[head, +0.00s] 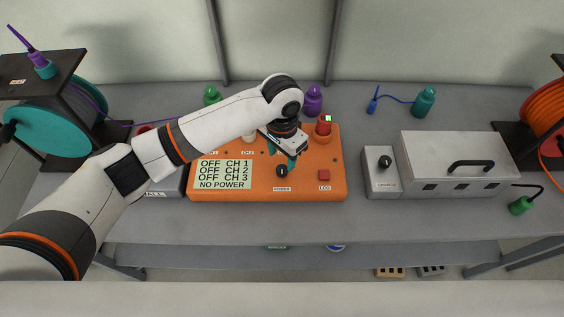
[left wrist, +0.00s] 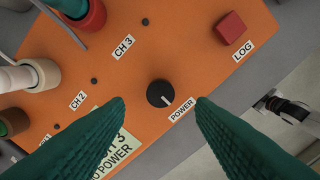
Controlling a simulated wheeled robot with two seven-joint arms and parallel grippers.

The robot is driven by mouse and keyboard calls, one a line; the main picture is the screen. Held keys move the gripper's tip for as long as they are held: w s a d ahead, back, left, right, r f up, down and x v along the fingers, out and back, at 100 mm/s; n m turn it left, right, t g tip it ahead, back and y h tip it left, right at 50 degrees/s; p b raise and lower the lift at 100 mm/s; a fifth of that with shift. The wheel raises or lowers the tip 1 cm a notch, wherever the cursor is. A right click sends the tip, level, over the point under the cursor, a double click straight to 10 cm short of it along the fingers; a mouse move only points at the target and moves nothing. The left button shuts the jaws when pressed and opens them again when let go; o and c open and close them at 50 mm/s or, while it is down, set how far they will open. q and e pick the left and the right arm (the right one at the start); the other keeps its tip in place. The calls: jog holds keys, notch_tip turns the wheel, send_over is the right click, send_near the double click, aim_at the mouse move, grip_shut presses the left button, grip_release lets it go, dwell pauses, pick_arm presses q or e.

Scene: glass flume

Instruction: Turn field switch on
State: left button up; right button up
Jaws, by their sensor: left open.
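No label that I can read says "field". The orange box (head: 325,188) has a round black knob (head: 282,171) labelled POWER; its display (head: 222,174) reads OFF for CH 1, CH 2 and CH 3, and NO POWER. In the left wrist view the knob (left wrist: 160,93) shows a white mark pointing down and right. My left gripper (head: 290,162) is open above the box. In the wrist view its green fingers (left wrist: 161,108) lie either side of the knob, with gaps.
A red button (head: 324,175) labelled LOG sits right of the POWER knob. A grey lidded case (head: 455,160) stands at right. Cable reels flank the bench (head: 300,225); its front strip is clear.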

aim_at(282, 169)
pick_arm(q)
notch_tip(282, 169, down, 5)
jog(key=shift+r, duration=0.1)
dwell(0.3)
jog(key=c, duration=1)
